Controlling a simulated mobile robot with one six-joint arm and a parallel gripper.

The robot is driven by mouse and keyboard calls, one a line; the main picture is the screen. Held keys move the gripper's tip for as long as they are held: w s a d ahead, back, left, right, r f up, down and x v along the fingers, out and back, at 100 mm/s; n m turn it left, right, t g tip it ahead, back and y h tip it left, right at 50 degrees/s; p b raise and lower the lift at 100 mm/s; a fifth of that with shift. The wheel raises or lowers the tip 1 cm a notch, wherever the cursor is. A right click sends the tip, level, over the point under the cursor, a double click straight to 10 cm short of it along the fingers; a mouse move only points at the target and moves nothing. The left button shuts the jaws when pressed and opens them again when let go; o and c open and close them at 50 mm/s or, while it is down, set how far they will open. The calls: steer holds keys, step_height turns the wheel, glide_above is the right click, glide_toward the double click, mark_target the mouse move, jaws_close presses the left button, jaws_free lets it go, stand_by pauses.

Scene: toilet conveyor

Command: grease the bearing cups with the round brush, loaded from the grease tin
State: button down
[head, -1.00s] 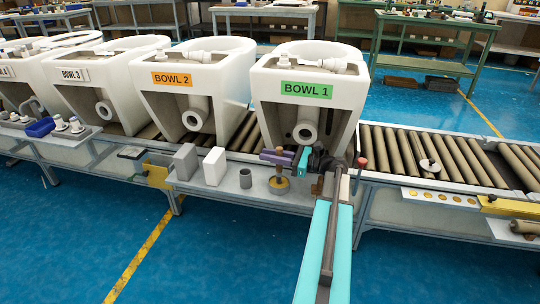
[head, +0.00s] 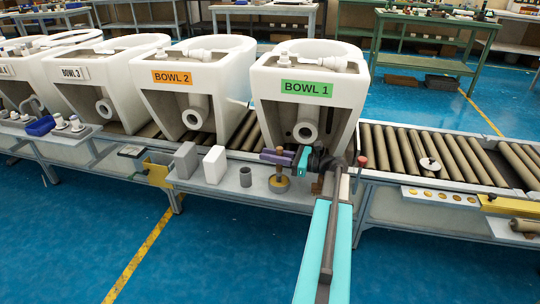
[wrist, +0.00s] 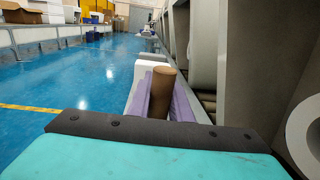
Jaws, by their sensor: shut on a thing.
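My gripper (head: 278,156) has purple fingers shut on the brown handle of the round brush (head: 280,169). The brush is upright, and the handle's top shows between the fingers in the wrist view (wrist: 162,88). Its lower end is at the yellow grease tin (head: 279,184) on the grey shelf in front of BOWL 1. The bristles are hidden, and I cannot tell how deep they are in the tin. Several gold round spots in a pale strip (head: 428,194) on the right-hand front edge may be the bearing cups; they are too small to be sure.
A grey cup (head: 245,177), a white block (head: 215,165) and a grey block (head: 186,161) stand left of the tin. BOWL 1 (head: 307,109) is close behind my gripper on the roller conveyor (head: 455,155). A red-knobbed post (head: 362,163) stands right of my wrist.

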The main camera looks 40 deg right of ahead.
step_height(320, 180, up, 7)
steer(key=p, duration=0.7)
stand_by(0.8)
stand_by(0.8)
steer(key=w+a+r+n+g+y, duration=0.1)
steer(key=w+a+y, duration=0.15)
steer(key=a, duration=0.45)
steer(key=w+a+n+g+y, duration=0.15)
steer(key=w+a, duration=0.25)
steer(key=a, duration=0.4)
steer(key=w+a+r+n+g+y, duration=0.1)
steer(key=w+a+n, duration=0.1)
steer(key=w+a, duration=0.35)
steer(key=s+a+r+g+y, duration=0.1)
steer(key=a+r, duration=0.1)
steer(key=a, duration=1)
steer(key=s+a+r+g, duration=0.1)
steer(key=s+a+r, duration=0.1)
steer(key=a, duration=1)
step_height(320, 180, up, 11)
steer(key=p, duration=1.9)
steer(key=shift+w+n+p, duration=0.2)
steer(key=shift+n+p, duration=0.15)
steer(key=shift+f, duration=0.15)
